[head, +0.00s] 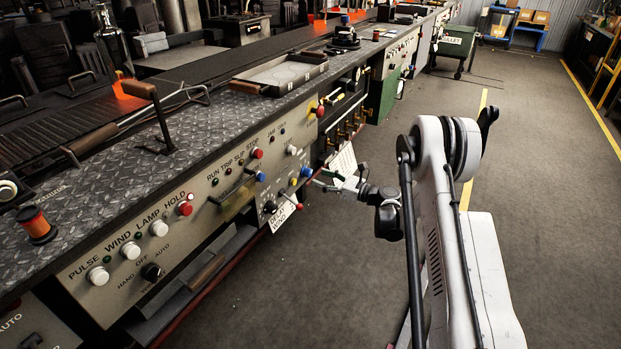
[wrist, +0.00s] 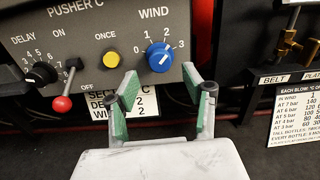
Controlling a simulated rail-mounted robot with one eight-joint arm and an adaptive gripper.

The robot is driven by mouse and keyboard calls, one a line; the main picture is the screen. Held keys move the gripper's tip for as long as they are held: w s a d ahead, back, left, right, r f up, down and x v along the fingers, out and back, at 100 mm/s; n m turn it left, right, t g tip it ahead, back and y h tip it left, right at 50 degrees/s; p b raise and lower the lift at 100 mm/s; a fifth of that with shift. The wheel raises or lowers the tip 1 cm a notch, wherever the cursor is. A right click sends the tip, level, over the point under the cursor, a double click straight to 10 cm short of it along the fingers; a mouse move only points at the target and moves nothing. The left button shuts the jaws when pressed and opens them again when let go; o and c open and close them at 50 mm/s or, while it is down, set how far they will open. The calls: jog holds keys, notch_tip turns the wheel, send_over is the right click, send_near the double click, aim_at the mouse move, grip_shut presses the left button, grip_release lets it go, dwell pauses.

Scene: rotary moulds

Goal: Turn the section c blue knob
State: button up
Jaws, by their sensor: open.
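The blue knob (wrist: 159,57) sits under the word WIND on the grey PUSHER C panel (wrist: 105,35), with a scale of 0 to 3 around it. A pale mark shows on its face; I cannot tell its exact setting. In the head view the blue knob (head: 306,172) is small, at the panel's right end. My gripper (wrist: 169,88) is open and empty, its green-padded fingers just below the knob in the picture and apart from it. In the head view my gripper (head: 328,180) is to the right of the knob, facing the panel.
On the same panel are a yellow button (wrist: 111,60), a red-tipped lever (wrist: 62,103) and a black DELAY knob (wrist: 41,75). A white card (wrist: 148,102) reading "2" hangs below, partly hidden by a finger. The aisle floor (head: 350,290) is clear.

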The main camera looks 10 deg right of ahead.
aim_at(311, 174)
jog(key=shift+b+x, duration=0.55)
jog(key=shift+x, duration=2.05)
jog(key=shift+c, duration=0.4)
grip_shut()
